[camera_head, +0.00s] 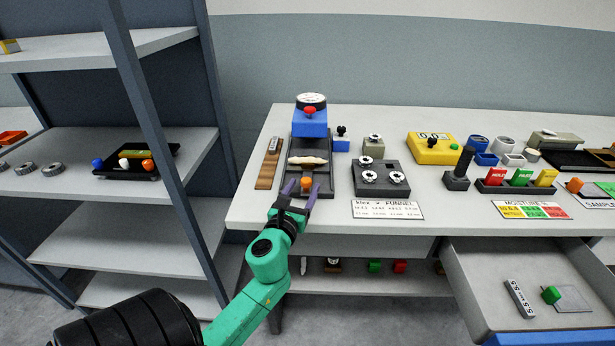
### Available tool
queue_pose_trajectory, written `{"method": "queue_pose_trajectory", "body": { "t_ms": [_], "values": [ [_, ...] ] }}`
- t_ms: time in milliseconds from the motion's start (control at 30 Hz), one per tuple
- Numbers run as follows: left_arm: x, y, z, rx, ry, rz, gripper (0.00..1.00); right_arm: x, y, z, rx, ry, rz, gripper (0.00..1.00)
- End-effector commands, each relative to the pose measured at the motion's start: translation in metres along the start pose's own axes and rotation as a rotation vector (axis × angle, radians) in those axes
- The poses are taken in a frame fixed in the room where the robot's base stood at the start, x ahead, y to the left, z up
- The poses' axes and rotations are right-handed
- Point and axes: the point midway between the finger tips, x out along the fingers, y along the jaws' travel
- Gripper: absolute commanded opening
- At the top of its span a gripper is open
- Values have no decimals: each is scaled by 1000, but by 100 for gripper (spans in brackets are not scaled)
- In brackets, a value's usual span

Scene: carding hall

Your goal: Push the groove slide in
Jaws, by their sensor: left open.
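The groove slide shows as a dark grooved device (322,148) at the left end of the table. A pale sliver (308,160) lies across it. An orange knob (306,184) sits at its near end. A blue block with a red button and a round dial (310,121) stands at its far end. My left gripper (301,187) is open, its two purple fingers pointing away from me, one on each side of the orange knob. I cannot tell whether they touch it. The fingers hide part of the near end. My right gripper is not in view.
A wooden ruler-like strip (268,164) lies just left of the device. A grey block with round discs (380,178) stands to the right, with a label card (388,209) before it. A yellow meter (433,149) stands farther right. An open drawer (470,262) juts out at lower right.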

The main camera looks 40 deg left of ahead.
Motion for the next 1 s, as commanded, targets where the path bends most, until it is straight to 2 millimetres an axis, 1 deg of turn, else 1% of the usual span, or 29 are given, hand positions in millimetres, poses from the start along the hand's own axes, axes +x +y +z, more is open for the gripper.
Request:
{"method": "queue_pose_trajectory", "body": {
  "t_ms": [33,100,200,433,467,500,567,600,633,1000],
  "values": [
    [10,0,2,0,-3,0,66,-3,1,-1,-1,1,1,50],
    [21,0,1,-1,-2,-1,66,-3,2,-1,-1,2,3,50],
    [29,0,0,-1,-1,-1,66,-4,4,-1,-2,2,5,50],
    [31,0,-1,-1,0,-1,66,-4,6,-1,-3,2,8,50],
    [31,0,-1,-1,0,-1,62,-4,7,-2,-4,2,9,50],
    [31,0,-1,-1,1,-1,47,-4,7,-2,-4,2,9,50],
    [31,0,-1,-1,1,-1,24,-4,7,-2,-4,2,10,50],
    [31,0,-1,-1,1,-1,9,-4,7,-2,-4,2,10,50],
    [31,0,-1,-1,1,-1,0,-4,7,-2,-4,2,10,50],
    [30,0,-1,-2,1,-1,0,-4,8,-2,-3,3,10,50]
  ]
}}
